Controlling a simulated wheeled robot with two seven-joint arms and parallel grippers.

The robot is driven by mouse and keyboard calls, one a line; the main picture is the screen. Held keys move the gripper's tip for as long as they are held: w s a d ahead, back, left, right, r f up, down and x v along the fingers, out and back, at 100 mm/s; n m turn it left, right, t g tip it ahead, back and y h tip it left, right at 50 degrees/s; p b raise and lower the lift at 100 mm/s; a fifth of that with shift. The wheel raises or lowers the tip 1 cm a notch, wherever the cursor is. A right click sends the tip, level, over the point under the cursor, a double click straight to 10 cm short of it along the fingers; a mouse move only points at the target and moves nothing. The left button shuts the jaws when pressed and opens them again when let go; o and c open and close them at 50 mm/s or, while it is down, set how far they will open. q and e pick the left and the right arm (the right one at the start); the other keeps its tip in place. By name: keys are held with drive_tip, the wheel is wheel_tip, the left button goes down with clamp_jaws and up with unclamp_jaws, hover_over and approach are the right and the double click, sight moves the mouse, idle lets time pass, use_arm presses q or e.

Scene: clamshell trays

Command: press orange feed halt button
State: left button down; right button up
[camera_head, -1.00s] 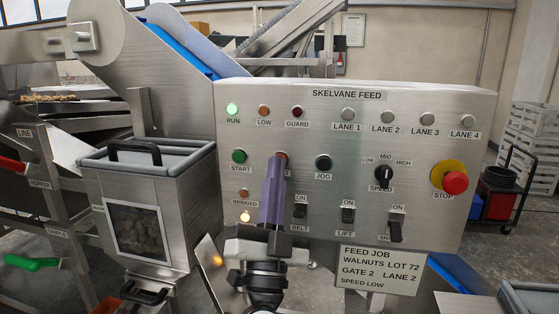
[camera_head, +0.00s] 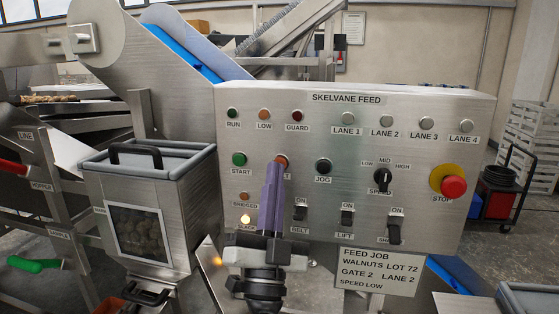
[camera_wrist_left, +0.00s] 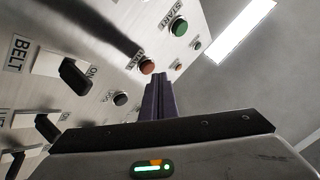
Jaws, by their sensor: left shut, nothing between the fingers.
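The orange halt button (camera_head: 282,161) is on the grey Skelvane Feed panel (camera_head: 400,275), right of the green start button (camera_head: 239,158). In the head view my left fingers partly hide it and cover most of its label. It shows whole in the left wrist view (camera_wrist_left: 147,66), with the end of its label beside it. My left gripper (camera_head: 273,165) is shut and empty, its purple fingers pointing at the panel. In the wrist view its fingertips (camera_wrist_left: 157,77) are close beside the button; I cannot tell whether they touch. My right gripper is not in view.
The run lamp (camera_head: 232,113) is dark; the slack lamp (camera_head: 245,218) glows. The belt switch (camera_head: 300,213) is just right of my gripper. A jog button (camera_head: 323,165) and a red stop button (camera_head: 453,186) are further right. A hopper (camera_head: 180,217) stands left.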

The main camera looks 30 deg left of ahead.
use_arm(q)
drive_tip(key=shift+s, duration=0.15)
drive_tip(key=s+p, duration=0.1)
drive_tip(key=s, duration=0.1)
drive_tip(key=s+d+p, duration=0.1)
drive_tip(key=s, duration=0.1)
drive_tip(key=shift+s+d, duration=0.15)
drive_tip(key=shift+s, duration=0.25)
idle(0.9)
